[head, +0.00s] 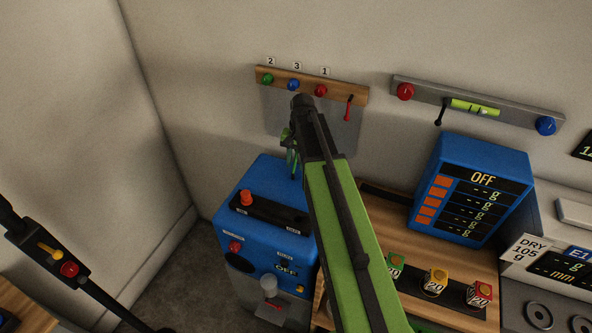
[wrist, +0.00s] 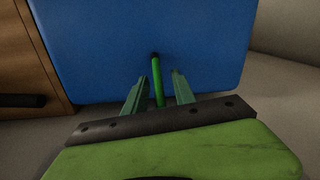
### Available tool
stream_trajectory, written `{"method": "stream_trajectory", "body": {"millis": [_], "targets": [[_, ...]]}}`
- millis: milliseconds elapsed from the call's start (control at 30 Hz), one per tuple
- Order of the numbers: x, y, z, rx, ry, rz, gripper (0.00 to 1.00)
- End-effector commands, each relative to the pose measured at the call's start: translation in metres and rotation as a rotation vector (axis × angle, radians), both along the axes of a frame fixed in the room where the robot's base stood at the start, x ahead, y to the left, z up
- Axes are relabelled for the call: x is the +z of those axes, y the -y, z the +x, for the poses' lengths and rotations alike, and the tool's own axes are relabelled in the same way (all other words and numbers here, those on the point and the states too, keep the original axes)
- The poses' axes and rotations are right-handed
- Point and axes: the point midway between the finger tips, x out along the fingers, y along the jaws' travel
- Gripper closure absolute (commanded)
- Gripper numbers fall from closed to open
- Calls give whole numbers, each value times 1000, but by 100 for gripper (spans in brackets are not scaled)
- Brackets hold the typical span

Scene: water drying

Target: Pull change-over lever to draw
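Which lever is the change-over lever is not labelled in view. A lever with a red end (head: 349,108) hangs at the right of the wall panel numbered 2, 3, 1. A black-ended lever (head: 440,112) sits on the grey rail to its right. My gripper (head: 290,150) is raised in front of the numbered panel's lower left, above the blue machine (head: 262,182). In the wrist view my gripper (wrist: 158,88) has its fingers apart. A thin green rod with a dark end (wrist: 157,80) shows between them, with gaps on both sides; I cannot tell what it belongs to.
The numbered panel holds green (head: 268,78), blue (head: 294,85) and red (head: 320,90) knobs. A blue display box reading OFF (head: 428,180) stands on the wooden bench (head: 400,215). A black bar with a yellow lever (head: 50,251) is at the far left.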

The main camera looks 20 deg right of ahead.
Motion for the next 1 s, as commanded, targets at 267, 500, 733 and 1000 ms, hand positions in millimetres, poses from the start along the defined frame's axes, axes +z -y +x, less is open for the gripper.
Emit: {"method": "stream_trajectory", "body": {"millis": [267, 500, 733, 1000], "targets": [[1, 0, 0, 0, 0, 0, 79], [1, 1, 0, -1, 0, 0, 100], [1, 1, 0, -1, 0, 0, 100], [1, 1, 0, -1, 0, 0, 100]]}}
